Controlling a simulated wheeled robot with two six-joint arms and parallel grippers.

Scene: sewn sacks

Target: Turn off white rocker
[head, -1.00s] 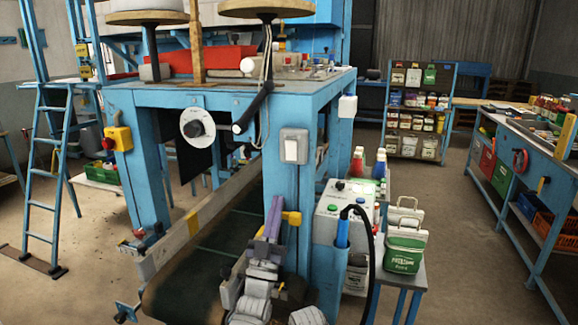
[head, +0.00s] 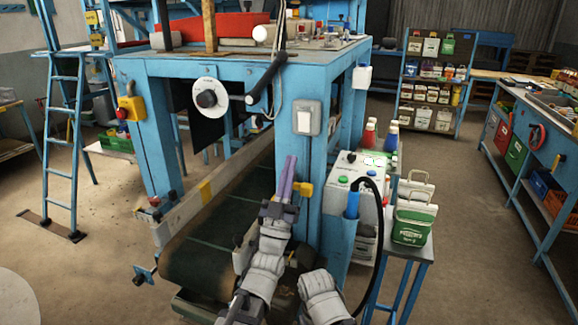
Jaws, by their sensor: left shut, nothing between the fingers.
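The white rocker (head: 308,116) sits in a grey wall plate on the front face of the blue machine post. It faces me and is uncovered; I cannot tell which way it is tipped. My left gripper (head: 289,160) has purple fingers pointing up, shut with nothing between them. Its tips are below and slightly left of the rocker plate in the picture, apart from it. My right gripper is not in view; only a grey arm link of mine shows at the bottom.
A yellow block (head: 304,190) on the post is close to the fingers. A dark conveyor belt (head: 206,252) runs behind my left arm. A control box (head: 352,178) with a black hose stands at right. A round white dial (head: 209,94) is left of the rocker.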

